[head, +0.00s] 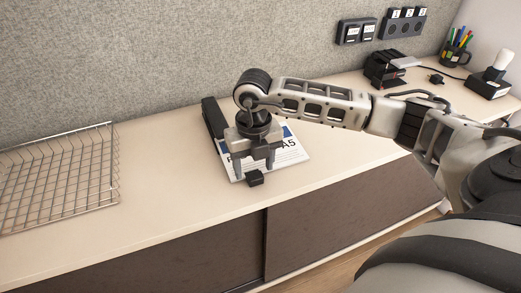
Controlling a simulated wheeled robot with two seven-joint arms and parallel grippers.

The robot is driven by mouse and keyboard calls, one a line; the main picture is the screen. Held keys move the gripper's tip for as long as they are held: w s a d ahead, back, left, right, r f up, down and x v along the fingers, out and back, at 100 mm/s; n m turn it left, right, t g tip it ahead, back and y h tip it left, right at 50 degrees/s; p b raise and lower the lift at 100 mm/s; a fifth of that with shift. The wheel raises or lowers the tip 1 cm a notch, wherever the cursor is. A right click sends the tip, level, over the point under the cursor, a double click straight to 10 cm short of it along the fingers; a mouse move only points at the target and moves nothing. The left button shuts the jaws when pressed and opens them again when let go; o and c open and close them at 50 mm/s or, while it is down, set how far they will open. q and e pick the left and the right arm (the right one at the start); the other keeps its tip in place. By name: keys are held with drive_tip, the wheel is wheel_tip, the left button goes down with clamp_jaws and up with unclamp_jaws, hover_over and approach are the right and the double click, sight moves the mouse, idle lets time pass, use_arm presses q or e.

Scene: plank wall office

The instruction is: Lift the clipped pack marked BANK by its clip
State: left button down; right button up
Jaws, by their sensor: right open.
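A white pack of paper with blue printing (290,155) lies flat on the cabinet top. Its label is mostly covered by my right gripper; "A5" shows, but I cannot read the word BANK. A small black block, seemingly the clip (254,179), sits at the pack's front edge. My right gripper (254,170) is over the front of the pack, pointing down. Its fingers are open and apart, one on either side of the clip as seen from here. I cannot tell whether they touch it. My left gripper is not in view.
A wire tray (60,178) lies at the left. Black devices (385,68) and a pen cup (455,53) stand at the far right. The top between tray and pack is clear.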

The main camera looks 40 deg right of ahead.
drive_tip(key=shift+f, duration=0.65)
clamp_jaws()
drive_tip(key=shift+r, duration=0.1)
